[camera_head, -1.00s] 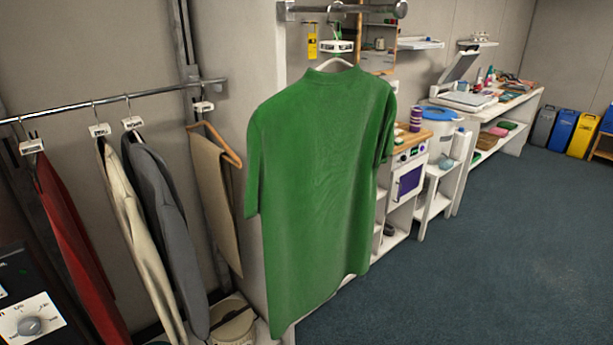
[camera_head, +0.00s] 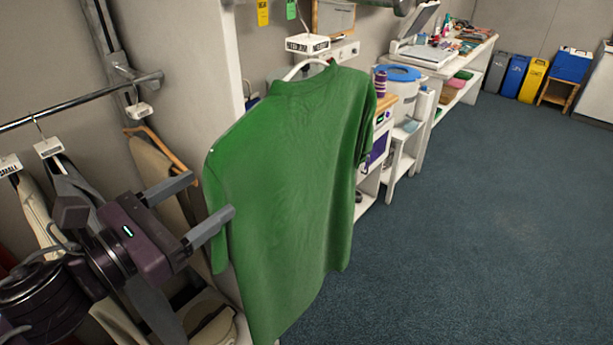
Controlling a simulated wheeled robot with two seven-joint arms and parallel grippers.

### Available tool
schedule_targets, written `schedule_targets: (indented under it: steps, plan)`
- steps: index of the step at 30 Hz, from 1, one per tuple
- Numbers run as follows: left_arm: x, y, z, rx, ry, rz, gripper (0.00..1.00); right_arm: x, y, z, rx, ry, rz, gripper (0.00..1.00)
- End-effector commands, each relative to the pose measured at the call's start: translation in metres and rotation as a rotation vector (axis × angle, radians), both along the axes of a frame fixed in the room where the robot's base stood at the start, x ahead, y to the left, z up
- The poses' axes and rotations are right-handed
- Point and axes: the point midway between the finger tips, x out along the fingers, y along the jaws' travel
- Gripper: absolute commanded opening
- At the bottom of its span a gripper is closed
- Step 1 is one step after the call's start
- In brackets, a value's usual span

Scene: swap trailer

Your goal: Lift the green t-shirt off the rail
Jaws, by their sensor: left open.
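The green t-shirt (camera_head: 290,180) hangs on a white hanger (camera_head: 306,68) in the middle of the camera_head view. A white size tag (camera_head: 307,43) sits at the top of the hanger. The short rail (camera_head: 405,6) shows only in part at the top edge, and the hook's contact with it cannot be made out. My left gripper (camera_head: 212,203) comes in from the left. It is open, with its two grey fingers apart and pointing at the shirt's left sleeve. Nothing is between the fingers; whether a fingertip touches the sleeve is unclear. My right gripper is not in view.
A long rail (camera_head: 85,101) on the left carries several garments, with a tan one on a wooden hanger (camera_head: 160,147). White shelves (camera_head: 400,158) stand behind the shirt. Recycling bins (camera_head: 515,76) stand far back. The blue floor (camera_head: 470,230) on the right is clear.

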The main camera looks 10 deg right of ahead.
Motion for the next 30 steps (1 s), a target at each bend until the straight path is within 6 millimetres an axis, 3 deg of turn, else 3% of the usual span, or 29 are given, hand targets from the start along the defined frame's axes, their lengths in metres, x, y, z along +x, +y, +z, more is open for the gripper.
schedule_targets:
  steps: [3, 6, 13, 18, 26, 30]
  plan:
    - [0.005, -0.007, 0.002, -0.001, 0.000, -0.001, 0.67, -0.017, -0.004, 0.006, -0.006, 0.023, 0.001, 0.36]
    - [0.008, -0.012, 0.004, -0.003, 0.003, -0.002, 0.67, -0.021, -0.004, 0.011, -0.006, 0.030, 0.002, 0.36]
    - [0.026, -0.035, 0.010, -0.005, 0.006, -0.003, 0.67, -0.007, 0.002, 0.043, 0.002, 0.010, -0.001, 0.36]
    - [0.036, -0.047, 0.005, -0.003, 0.004, 0.000, 0.67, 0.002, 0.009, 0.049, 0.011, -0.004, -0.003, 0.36]
    - [0.037, -0.049, 0.002, 0.000, 0.002, 0.000, 0.67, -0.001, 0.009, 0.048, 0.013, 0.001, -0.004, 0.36]
    - [0.037, -0.049, 0.002, -0.001, 0.003, 0.000, 0.51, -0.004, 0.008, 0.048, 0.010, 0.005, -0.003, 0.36]
